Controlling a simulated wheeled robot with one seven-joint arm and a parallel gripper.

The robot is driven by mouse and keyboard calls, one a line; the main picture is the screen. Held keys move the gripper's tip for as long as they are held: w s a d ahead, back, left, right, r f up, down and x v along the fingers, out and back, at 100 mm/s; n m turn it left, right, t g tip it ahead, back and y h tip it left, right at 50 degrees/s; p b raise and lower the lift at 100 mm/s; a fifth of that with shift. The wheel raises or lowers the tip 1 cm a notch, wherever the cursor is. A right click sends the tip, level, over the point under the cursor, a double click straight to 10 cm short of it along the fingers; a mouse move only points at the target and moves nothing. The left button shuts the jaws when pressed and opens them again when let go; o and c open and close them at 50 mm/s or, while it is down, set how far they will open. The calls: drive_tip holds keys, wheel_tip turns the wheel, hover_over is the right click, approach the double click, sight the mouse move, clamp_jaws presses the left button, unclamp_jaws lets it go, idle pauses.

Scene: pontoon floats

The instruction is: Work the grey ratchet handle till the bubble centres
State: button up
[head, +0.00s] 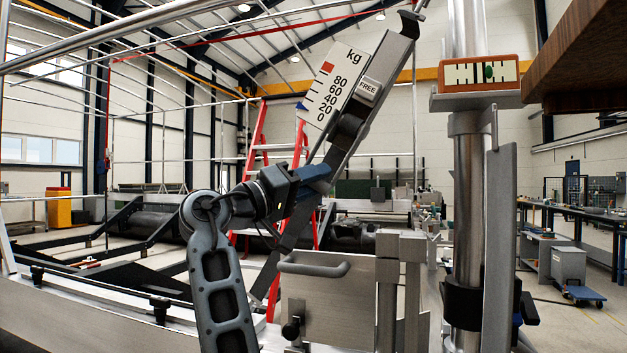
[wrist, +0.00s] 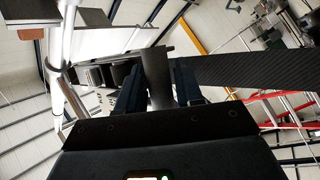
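The grey ratchet handle (head: 336,146) slants down from a dark hub on a steep grey bar with a FREE label (head: 369,87). My gripper (head: 320,175) is at its lower end. In the wrist view the handle (wrist: 158,80) lies between the two dark blue fingers, which appear to touch it on both sides. The spirit level (head: 480,73) is an orange-brown block on a bracket at the upper right. The handle's end is partly hidden by the fingers.
A kg scale plate (head: 333,90) with a blue pointer is beside the bar. A dark strap (wrist: 255,70) runs off right in the wrist view. A metal post (head: 467,200) and a box with a grab handle (head: 325,305) stand close by. A red ladder (head: 262,130) is behind.

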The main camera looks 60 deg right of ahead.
clamp_jaws()
drive_tip(key=shift+a, duration=0.1)
idle(0.4)
